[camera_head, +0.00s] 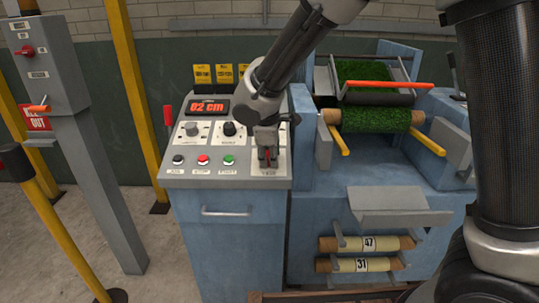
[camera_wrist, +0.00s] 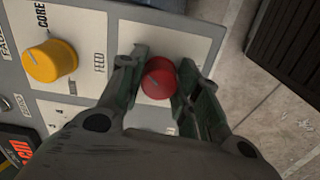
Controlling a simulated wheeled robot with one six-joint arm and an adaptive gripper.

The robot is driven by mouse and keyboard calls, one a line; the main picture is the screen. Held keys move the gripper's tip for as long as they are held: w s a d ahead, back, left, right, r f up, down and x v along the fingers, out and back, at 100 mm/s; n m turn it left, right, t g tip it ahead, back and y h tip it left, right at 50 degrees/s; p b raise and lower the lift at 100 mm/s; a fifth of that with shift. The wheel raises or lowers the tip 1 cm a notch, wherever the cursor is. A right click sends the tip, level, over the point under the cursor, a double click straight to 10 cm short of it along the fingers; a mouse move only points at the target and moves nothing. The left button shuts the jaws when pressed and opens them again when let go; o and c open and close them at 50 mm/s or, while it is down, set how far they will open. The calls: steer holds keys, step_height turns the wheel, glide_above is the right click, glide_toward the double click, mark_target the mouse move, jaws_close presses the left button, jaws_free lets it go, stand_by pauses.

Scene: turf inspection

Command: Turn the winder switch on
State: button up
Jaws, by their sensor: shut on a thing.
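The control panel (camera_head: 184,152) tops a blue cabinet at the left of the machine. My gripper (camera_head: 267,156) is over the right end of this panel, pointing down. In the wrist view my gripper (camera_wrist: 160,82) has one finger on each side of a round red knob (camera_wrist: 158,78), shut on it. The knob has a faint pale mark, but its setting cannot be told. Its label is mostly covered by the fingers, so I cannot read whether it says winder. A yellow knob (camera_wrist: 50,60) beside it is marked CORE and FEED.
A turf roll (camera_head: 375,119) lies on the machine at right. Yellow posts (camera_head: 134,92) stand left.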

steer(key=shift+m, duration=0.6)
steer(key=o, duration=1)
steer(key=v, duration=1.2)
steer(key=shift+m, duration=0.3)
